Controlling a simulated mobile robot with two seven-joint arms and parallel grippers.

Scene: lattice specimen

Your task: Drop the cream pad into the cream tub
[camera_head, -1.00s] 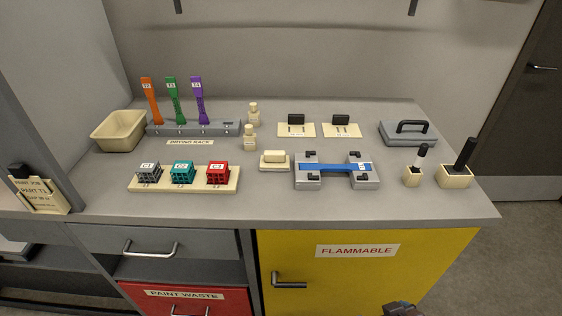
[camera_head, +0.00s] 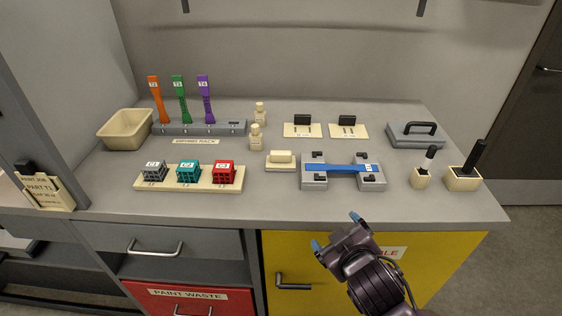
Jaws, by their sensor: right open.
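The cream pad (camera_head: 281,156) sits on a flat cream base (camera_head: 281,168) in the middle of the bench, just left of the grey fixture with the blue strip. The cream tub (camera_head: 124,129) stands at the back left of the bench and looks empty. My right gripper (camera_head: 336,231) is in front of the bench edge, before the yellow cabinet door, with its blue-tipped fingers apart and nothing between them. It is below and to the right of the pad, apart from it. My left gripper does not show.
A grey rack (camera_head: 200,127) with orange, green and purple strips stands beside the tub. A cream tray (camera_head: 189,186) of lattice cubes lies in front. The grey fixture (camera_head: 372,182), small bottles (camera_head: 255,137), brush pots (camera_head: 462,180) and a handled grey block (camera_head: 415,135) stand around. The bench front is clear.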

